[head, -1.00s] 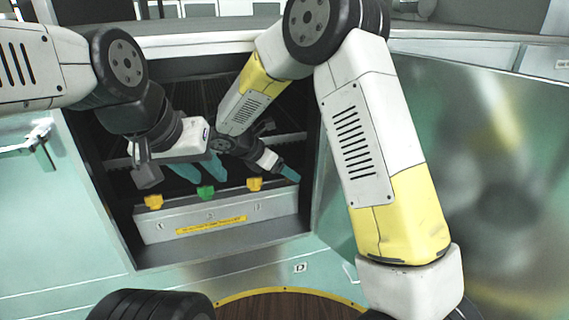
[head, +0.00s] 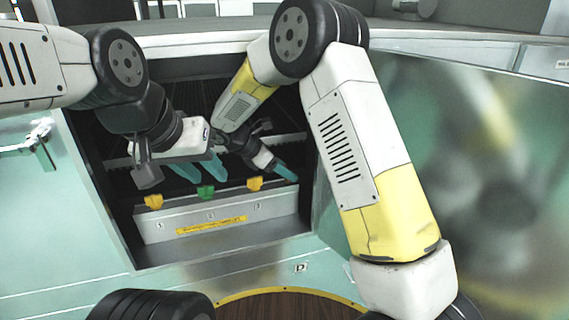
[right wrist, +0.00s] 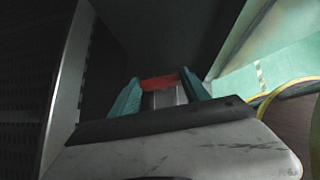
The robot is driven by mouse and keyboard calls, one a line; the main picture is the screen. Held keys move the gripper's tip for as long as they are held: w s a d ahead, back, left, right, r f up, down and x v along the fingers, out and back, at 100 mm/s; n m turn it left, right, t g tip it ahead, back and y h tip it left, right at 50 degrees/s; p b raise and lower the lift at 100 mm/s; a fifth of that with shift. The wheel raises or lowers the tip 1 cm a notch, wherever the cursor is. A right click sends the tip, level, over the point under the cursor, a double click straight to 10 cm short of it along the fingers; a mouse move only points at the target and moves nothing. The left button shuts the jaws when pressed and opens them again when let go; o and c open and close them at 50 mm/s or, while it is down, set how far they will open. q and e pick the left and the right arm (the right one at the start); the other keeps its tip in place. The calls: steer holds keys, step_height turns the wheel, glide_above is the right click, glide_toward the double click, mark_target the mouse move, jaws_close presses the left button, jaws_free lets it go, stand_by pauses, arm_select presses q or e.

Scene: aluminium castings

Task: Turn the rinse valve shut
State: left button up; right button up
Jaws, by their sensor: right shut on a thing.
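A red part (right wrist: 160,83), possibly the rinse valve's handle, sits between the two teal fingers of my right gripper (right wrist: 161,92) in the right wrist view, and the gripper is shut on it. In the head view my right gripper (head: 286,172) reaches into the right side of the cabinet, above and right of the right yellow knob; the red part is hidden there. My left gripper (head: 205,176) hangs inside the cabinet above the green knob (head: 206,193), its teal fingers apart and nothing seen between them. I cannot read any valve name.
A grey box (head: 270,208) numbered 1 to 3 carries a left yellow knob (head: 153,201), the green knob and a right yellow knob (head: 254,184). A yellow label strip (head: 211,226) is on its front. The open metal door (head: 480,180) stands at the right, behind my right arm.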

steer(key=shift+w+m+g+h, duration=0.1)
steer(key=shift+m+g+h, duration=0.2)
steer(key=shift+m+g, duration=0.5)
steer(key=o, duration=1.4)
steer(key=shift+a+r, duration=0.3)
steer(key=shift+a, duration=0.05)
steer(key=v, duration=0.5)
steer(key=shift+a+f, duration=0.25)
steer(key=shift+f, duration=0.05)
steer(key=s+a, duration=0.1)
steer(key=a, duration=0.2)
steer(key=s+a, duration=0.1)
steer(key=a, duration=0.3)
steer(key=s+a, duration=0.1)
steer(key=a, duration=0.2)
steer(key=shift+s+a, duration=0.2)
steer(key=shift+s, duration=0.15)
steer(key=shift+s+f, duration=0.1)
